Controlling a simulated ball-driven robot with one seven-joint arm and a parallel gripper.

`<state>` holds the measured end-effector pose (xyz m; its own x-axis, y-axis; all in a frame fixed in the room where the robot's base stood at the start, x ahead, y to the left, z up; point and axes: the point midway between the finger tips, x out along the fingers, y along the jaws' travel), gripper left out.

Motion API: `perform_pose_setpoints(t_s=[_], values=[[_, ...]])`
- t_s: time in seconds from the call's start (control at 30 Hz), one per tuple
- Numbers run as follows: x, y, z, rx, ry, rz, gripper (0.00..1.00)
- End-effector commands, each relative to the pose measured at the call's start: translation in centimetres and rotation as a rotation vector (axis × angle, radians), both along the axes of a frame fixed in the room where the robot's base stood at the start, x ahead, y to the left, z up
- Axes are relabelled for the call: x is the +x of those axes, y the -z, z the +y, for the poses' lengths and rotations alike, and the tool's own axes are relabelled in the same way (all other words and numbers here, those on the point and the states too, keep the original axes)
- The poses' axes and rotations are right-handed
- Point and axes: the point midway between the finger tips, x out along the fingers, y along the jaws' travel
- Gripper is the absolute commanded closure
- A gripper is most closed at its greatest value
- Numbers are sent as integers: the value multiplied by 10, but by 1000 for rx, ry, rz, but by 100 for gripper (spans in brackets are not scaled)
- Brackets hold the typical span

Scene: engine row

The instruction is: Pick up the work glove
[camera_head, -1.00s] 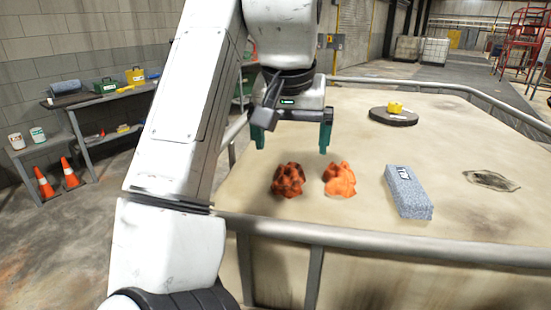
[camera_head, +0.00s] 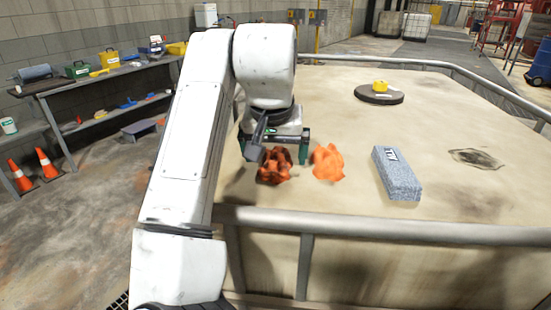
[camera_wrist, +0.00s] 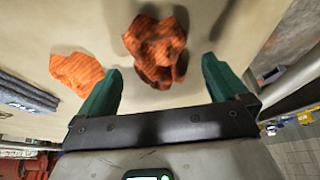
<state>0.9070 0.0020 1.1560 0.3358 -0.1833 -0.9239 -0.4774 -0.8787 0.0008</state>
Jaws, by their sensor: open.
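Two crumpled orange, glove-like pieces lie side by side on the table. The left, darker one (camera_head: 275,172) is lumpy with finger-like bulges. The right one (camera_head: 327,162) is brighter orange and also folded. I cannot tell for sure which is the work glove. My gripper (camera_head: 274,157) is open, low over the left piece and partly in front of it. In the wrist view the darker piece (camera_wrist: 157,47) is between and just beyond my gripper's open fingertips (camera_wrist: 162,68), with no clear contact. The brighter piece (camera_wrist: 78,73) is outside the left finger.
A blue-grey speckled block (camera_head: 397,174) lies right of the orange pieces. A dark round disc (camera_head: 379,97) with a yellow item on it (camera_head: 380,86) is farther back. A dark flat patch (camera_head: 477,158) is at the right. A metal rail (camera_head: 400,222) runs along the table's front edge.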

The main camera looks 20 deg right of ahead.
Motion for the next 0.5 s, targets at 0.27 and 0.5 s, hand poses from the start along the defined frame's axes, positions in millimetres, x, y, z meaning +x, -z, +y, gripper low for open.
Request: perform_pose_setpoints(t_s=[0.27,0.5], values=[[4,10,-2,0,0,-1,0],[4,10,-2,1,0,0,14]])
